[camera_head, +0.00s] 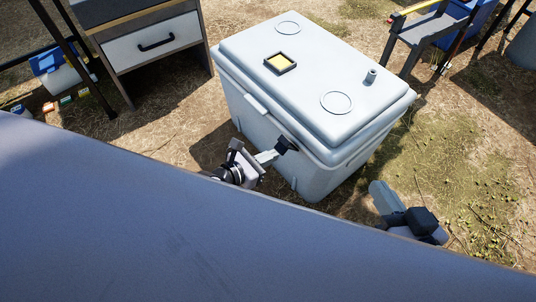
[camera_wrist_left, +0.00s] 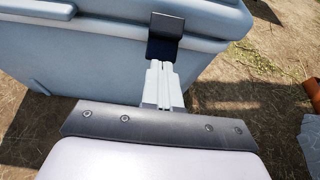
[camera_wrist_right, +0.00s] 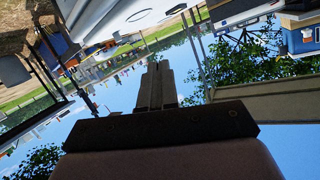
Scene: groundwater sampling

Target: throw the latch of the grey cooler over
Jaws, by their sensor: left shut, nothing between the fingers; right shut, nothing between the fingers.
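The grey cooler (camera_head: 250,110) stands on the ground in the middle of the head view with its lid (camera_head: 310,65) down. Its dark latch (camera_head: 287,143) is on the front side near the lid's edge. In the left wrist view the latch (camera_wrist_left: 167,24) shows as a dark plate at the lid seam, its lower part in shade. My left gripper (camera_wrist_left: 160,66) is shut and empty, its fingertips at the latch's lower end; whether they touch, I cannot tell. My right gripper (camera_wrist_right: 157,68) is shut and empty, right of the cooler and apart from it.
A cabinet with a white drawer (camera_head: 153,42) stands left of the cooler. A grey chair (camera_head: 425,32) is behind it to the right. A blue and white box (camera_head: 60,70) is at far left. Grassy ground to the right of the cooler (camera_head: 450,150) is mostly clear.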

